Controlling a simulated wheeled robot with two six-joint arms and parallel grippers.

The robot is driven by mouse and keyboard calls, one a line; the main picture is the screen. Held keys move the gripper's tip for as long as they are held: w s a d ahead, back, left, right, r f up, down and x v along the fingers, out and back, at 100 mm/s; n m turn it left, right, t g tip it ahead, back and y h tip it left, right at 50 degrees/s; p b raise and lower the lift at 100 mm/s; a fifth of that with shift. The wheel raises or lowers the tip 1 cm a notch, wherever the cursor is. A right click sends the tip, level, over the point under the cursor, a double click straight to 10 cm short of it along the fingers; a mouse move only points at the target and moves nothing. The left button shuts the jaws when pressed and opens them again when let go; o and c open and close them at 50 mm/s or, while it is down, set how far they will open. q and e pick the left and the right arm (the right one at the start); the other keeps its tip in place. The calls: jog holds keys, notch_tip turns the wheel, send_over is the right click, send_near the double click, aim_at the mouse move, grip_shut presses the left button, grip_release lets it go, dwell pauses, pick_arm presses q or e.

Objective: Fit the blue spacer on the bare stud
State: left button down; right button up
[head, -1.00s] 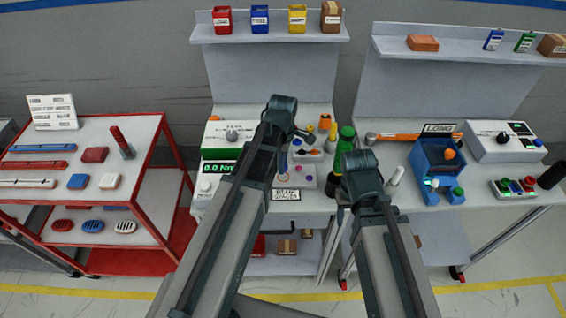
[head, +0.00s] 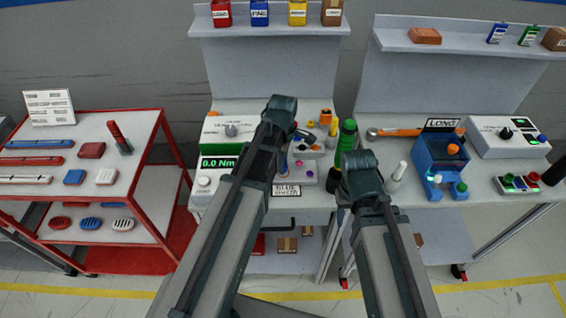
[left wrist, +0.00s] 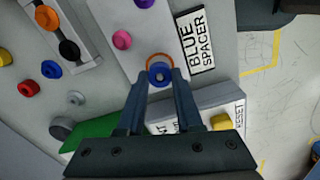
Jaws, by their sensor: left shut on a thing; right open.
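The blue spacer (left wrist: 160,73) is between the two fingertips of my left gripper (left wrist: 160,79), which is shut on it. In the left wrist view it lines up with an orange ring marking on the light plate (left wrist: 105,13), beside the BLUE SPACER label (left wrist: 195,40). The bare stud cannot be made out; the spacer and fingers cover the ring's middle. I cannot tell whether the spacer touches the plate. The label also shows in the head view (head: 286,190). My right arm reaches in at the right of the bench, but its fingers are hidden.
A pink part (left wrist: 122,40) and a purple part (left wrist: 145,3) sit on the plate close by. A box with a yellow button (left wrist: 220,122) is near the fingers. A green bottle (head: 346,138) stands right of the work area.

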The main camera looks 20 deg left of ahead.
pick_arm(q)
jog(key=shift+f+b, duration=0.8)
jog(key=shift+f, duration=0.05)
jog(key=c, duration=0.5)
grip_release()
jog(key=shift+r, duration=0.15)
notch_tip(320, 180, up, 14)
jog(key=p, duration=1.4)
jog(key=shift+f, duration=0.2)
jog(key=s+d+f+m+b, duration=0.2)
jog(key=s+d+m, duration=0.3)
jog(key=m, duration=0.6)
jog(key=s+d+f+m+y+b, duration=0.1)
jog(key=s+d+f+m+b, duration=0.2)
jog(key=s+m, duration=0.6)
jog(key=d+m, duration=0.2)
jog(key=shift+s+d, duration=0.15)
jog(key=shift+d, duration=0.15)
